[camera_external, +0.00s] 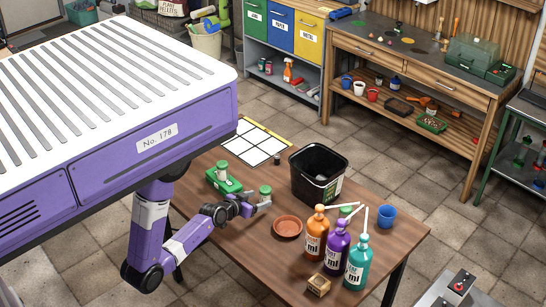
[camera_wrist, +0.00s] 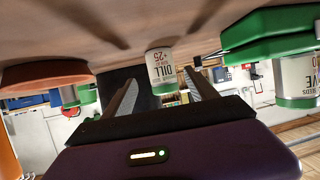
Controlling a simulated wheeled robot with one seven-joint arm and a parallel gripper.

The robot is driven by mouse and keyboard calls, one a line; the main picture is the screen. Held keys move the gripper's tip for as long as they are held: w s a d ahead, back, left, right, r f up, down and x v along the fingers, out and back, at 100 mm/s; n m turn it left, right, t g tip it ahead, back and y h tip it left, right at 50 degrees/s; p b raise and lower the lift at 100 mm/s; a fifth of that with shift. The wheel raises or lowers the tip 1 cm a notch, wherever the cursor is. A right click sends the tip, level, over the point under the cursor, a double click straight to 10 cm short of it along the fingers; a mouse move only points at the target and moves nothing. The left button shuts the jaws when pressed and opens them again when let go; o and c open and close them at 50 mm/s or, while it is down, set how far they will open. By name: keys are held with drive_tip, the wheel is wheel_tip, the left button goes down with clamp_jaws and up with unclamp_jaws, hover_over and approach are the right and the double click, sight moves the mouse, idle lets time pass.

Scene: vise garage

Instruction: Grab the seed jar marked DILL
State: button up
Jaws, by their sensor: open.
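The DILL jar (camera_wrist: 161,67) shows in the upside-down wrist view, its white label reading DILL. It appears ahead of and between the two fingers of my gripper (camera_wrist: 161,80), which is open. In the external view the jar (camera_external: 265,194) has a green lid and stands on the table beside my gripper (camera_external: 256,206). I cannot tell from this whether the fingers touch it or how far it sits between them. Another seed jar (camera_wrist: 297,78), its label partly cut off, shows by a green object in the wrist view; in the external view that jar (camera_external: 222,169) also has a green lid.
The green container (camera_external: 224,184) lies left of the DILL jar. A terracotta saucer (camera_external: 287,228) lies to the right, and a black bin (camera_external: 318,174) stands behind. Orange (camera_external: 316,238), purple (camera_external: 336,247) and teal (camera_external: 357,264) pump bottles and a blue cup (camera_external: 387,216) are farther right.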

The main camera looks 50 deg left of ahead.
sight(262, 197)
drive_tip(key=p+x, duration=0.1)
drive_tip(key=x, duration=0.5)
drive_tip(key=shift+a, duration=0.1)
drive_tip(key=shift+s, duration=0.1)
drive_tip(key=c, duration=1.4)
drive_tip(key=shift+r, duration=0.1)
drive_tip(key=shift+c, duration=0.3)
drive_tip(key=shift+r, duration=0.1)
